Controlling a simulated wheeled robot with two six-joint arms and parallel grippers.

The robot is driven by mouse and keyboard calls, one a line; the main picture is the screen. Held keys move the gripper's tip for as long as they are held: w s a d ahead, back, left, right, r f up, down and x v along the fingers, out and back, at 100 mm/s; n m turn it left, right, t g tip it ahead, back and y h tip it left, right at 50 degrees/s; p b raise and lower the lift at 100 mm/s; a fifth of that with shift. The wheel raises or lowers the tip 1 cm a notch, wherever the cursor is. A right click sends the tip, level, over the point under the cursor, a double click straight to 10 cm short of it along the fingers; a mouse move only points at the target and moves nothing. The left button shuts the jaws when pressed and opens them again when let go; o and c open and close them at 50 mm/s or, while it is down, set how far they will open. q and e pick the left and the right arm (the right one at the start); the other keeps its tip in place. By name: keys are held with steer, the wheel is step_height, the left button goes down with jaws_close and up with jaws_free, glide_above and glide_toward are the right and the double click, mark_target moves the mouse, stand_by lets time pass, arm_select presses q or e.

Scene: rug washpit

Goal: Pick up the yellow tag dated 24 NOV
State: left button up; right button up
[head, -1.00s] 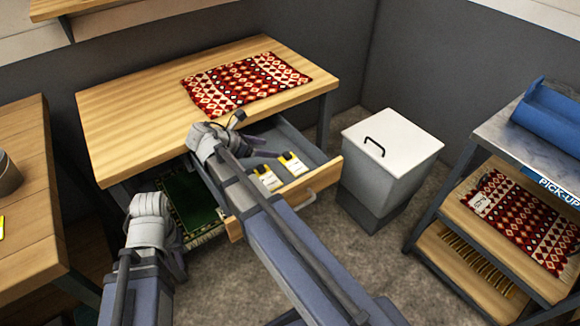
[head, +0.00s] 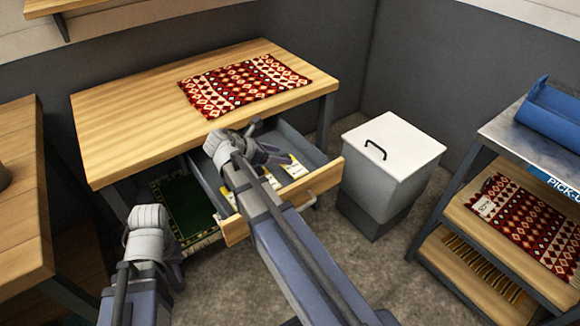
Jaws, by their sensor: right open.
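White-and-yellow tags lie in the open drawer (head: 322,181) under the wooden table. One tag (head: 294,168) shows near the drawer's right part, and part of another tag (head: 230,200) shows left of my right arm. Their dates are too small to read, so I cannot tell which is 24 NOV. My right gripper (head: 272,156) is open inside the drawer, its dark fingers close to the right tag; contact cannot be told. My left gripper (head: 170,262) is low at the left, its fingers hidden behind its wrist.
A patterned red rug (head: 245,84) lies on the table (head: 130,125). A green rug (head: 183,210) is below, left of the drawer. A lidded white bin (head: 392,160) stands right of the drawer. A shelf rack (head: 480,250) holds another red rug and a blue item.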

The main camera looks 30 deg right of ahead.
steer(key=shift+b+x, duration=0.35)
steer(key=shift+x, duration=0.75)
jaws_close()
